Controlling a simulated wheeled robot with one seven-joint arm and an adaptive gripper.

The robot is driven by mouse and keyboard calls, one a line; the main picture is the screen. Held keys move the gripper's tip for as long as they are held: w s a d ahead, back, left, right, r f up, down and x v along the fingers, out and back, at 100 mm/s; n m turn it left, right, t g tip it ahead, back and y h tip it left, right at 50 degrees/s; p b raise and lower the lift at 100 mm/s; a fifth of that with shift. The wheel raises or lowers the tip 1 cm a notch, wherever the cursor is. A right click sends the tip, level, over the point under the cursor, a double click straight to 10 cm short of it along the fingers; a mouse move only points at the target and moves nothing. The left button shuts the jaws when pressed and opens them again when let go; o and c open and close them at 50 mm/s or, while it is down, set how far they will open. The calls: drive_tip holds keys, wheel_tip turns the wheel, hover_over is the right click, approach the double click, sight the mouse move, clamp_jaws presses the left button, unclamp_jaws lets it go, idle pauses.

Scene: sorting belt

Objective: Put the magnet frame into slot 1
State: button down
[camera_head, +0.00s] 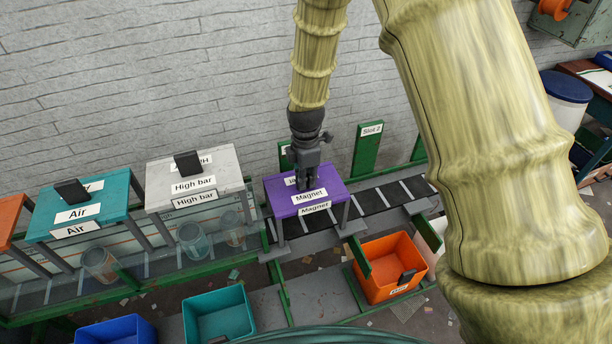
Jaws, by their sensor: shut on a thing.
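The magnet frame (277,195) is a purple-topped table-like frame with grey legs and "Magnet" labels. It stands over or on the dark slatted belt right of centre. My gripper (305,186) comes down from above and is shut on the magnet frame at the middle of its top; the exact contact is partly hidden by the fingers. A green post labelled "Slot 2" (368,148) stands behind and to the right. Another green post (286,154) with a mostly hidden label stands behind my gripper. I cannot tell whether the frame's legs rest on the belt rails.
The white "High bar" frame (221,180) and teal "Air" frame (112,203) stand to the left, with an orange frame (10,215) at the edge. Orange (375,288), teal (205,312) and blue (105,333) bins sit in front. The belt (395,194) is clear to the right.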

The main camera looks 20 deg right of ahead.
drive_tip(key=c, duration=1.9)
unclamp_jaws()
drive_tip(key=shift+f, duration=0.1)
drive_tip(key=o, duration=0.4)
drive_tip(key=shift+r+b, duration=2.3)
drive_tip(key=shift+r, duration=3.85)
